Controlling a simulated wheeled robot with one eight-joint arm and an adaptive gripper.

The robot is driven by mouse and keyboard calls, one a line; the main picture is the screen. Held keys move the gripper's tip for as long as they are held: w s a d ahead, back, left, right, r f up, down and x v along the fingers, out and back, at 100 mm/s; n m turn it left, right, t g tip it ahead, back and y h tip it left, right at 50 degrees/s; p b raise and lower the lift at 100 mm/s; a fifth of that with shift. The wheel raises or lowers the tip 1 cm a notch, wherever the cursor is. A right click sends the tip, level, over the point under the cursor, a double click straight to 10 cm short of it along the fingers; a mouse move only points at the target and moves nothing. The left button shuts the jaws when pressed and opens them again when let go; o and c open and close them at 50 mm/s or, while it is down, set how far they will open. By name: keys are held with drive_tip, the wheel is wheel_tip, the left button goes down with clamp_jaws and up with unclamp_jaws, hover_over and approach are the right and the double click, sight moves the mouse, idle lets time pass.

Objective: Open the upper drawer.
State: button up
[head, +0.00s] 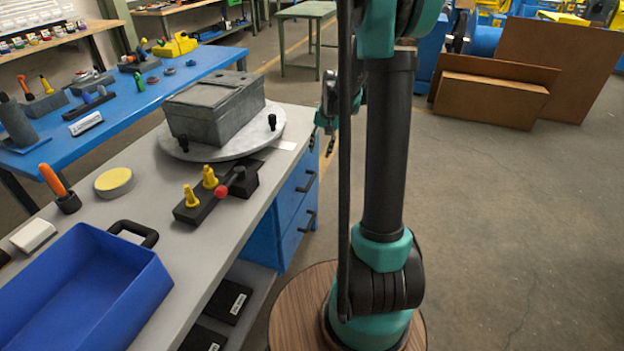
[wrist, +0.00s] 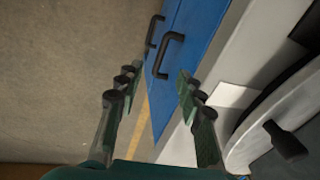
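The blue drawer unit (head: 285,215) is under the right edge of the grey worktop. Its upper drawer has a black bar handle (head: 306,181), and a second black handle (head: 308,220) is on the drawer below. Both drawers look shut. In the wrist view, the upper handle (wrist: 170,56) is just beyond my fingertips, and the lower handle (wrist: 153,30) is farther off. My gripper (wrist: 160,80) is open and empty, its fingers apart, pointing toward the blue fronts and not touching the handle. In the head view my gripper (head: 329,112) is partly hidden behind my arm.
The grey worktop (head: 128,188) holds a round turntable (head: 270,140) with a grey box (head: 215,107), a black fixture with yellow pegs (head: 216,195), and a blue bin (head: 80,290). The turntable is close to my gripper's right finger in the wrist view.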

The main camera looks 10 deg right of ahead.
drive_tip(key=w+d+f+m, duration=0.1)
drive_tip(key=w+f, duration=0.1)
drive_tip(key=w, duration=0.3)
approach(311, 180)
drive_tip(key=f, duration=0.5)
drive_tip(key=w+a+f, duration=0.1)
drive_tip(key=f, duration=0.2)
drive_tip(key=shift+f, duration=0.2)
clamp_jaws()
